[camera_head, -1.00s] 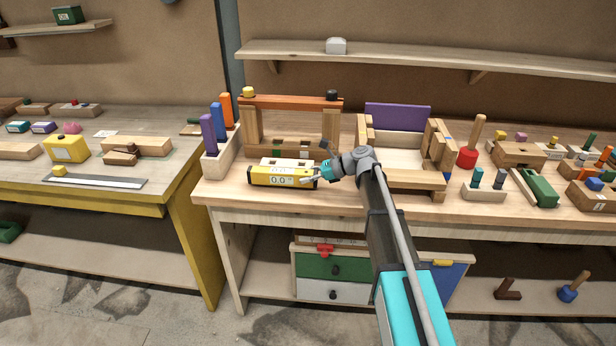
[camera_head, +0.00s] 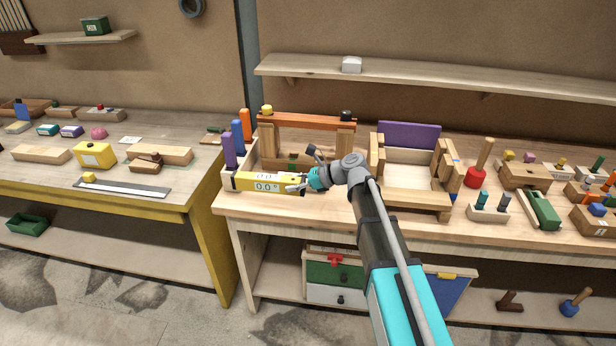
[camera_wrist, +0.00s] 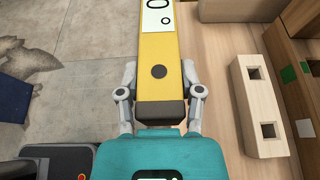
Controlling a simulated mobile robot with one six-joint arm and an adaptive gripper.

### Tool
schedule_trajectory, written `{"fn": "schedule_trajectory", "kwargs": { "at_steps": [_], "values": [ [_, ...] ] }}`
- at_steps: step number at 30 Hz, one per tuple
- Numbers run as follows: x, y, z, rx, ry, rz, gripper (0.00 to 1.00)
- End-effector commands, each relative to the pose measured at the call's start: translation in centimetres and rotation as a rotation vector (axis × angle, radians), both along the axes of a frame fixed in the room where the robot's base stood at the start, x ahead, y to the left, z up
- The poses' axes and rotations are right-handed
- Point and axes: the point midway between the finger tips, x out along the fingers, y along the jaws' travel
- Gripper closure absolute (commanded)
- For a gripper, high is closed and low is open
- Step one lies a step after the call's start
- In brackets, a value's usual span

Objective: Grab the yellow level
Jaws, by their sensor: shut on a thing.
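The yellow level (camera_head: 245,182) is a long yellow bar with a white "0.0°" display and a dark end cap. In the head view it is over the front left part of the right-hand workbench. My gripper (camera_head: 296,186) is shut on its right end. In the wrist view the level (camera_wrist: 158,55) runs away from me between the two fingers of my gripper (camera_wrist: 158,98), with its dark end nearest my palm. Floor shows to the left of it and bench top to the right. I cannot tell whether it touches the bench.
Behind the level stands a wooden frame with an orange-brown top bar (camera_head: 305,121). A holder with purple, blue and orange pegs (camera_head: 228,151) is close to its left end. A pale block with square holes (camera_wrist: 259,105) lies right of it in the wrist view.

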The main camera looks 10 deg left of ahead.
Motion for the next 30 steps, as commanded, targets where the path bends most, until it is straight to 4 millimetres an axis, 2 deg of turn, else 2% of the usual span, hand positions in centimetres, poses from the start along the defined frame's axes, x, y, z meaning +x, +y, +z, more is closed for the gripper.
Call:
{"fn": "schedule_trajectory", "kwargs": {
  "at_steps": [3,9,30],
  "values": [
    [-1.3,1.0,0.9,0.001,0.001,-0.001,1.0],
    [-2.2,1.8,1.3,0.001,0.0,0.0,1.0],
    [-2.3,2.0,1.4,0.001,0.001,-0.001,1.0]
  ]
}}
